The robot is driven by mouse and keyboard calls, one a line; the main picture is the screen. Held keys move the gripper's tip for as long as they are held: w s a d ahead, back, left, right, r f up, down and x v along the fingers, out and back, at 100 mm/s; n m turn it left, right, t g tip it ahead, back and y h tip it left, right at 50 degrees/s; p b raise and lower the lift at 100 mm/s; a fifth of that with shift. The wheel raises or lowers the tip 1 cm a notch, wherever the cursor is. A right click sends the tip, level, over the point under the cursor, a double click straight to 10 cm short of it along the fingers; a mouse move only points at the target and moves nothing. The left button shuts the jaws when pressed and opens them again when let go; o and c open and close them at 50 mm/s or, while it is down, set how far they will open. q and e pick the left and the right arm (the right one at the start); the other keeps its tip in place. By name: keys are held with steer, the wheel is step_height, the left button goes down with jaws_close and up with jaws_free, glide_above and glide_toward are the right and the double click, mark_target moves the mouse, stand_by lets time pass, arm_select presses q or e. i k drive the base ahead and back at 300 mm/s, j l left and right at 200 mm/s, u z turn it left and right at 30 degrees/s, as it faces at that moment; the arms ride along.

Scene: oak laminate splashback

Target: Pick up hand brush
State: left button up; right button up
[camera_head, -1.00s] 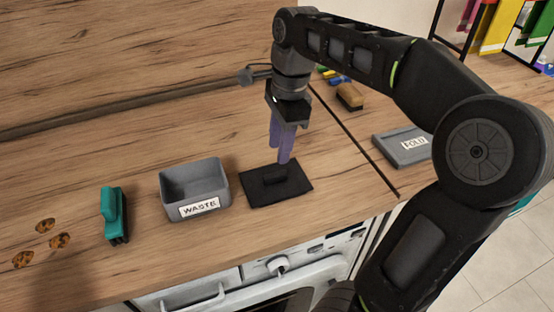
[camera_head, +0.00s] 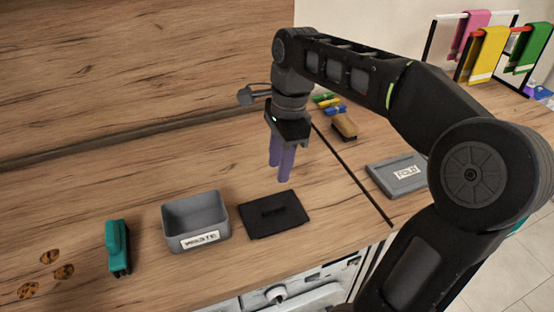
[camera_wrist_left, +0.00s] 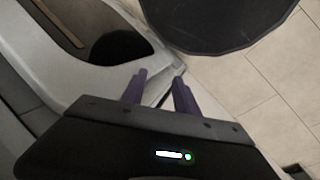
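A teal hand brush (camera_head: 117,246) with dark bristles stands on the wooden counter at the left, beside the grey WASTE bin (camera_head: 205,240). My left gripper does not show in the head view. In the left wrist view my left gripper (camera_wrist_left: 160,92) is open with nothing between its fingers, away from the counter top.
Several brown-speckled crumbs or stains (camera_head: 50,257) lie left of the brush. A grey FOLD tray (camera_head: 399,176) lies at the right, past a dark seam. A tan block-like brush (camera_head: 344,127) and coloured items (camera_head: 329,103) are farther back. Coloured cloths (camera_head: 487,55) hang on a rack.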

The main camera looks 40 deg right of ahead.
mark_target(117, 234)
steer(key=k, duration=1)
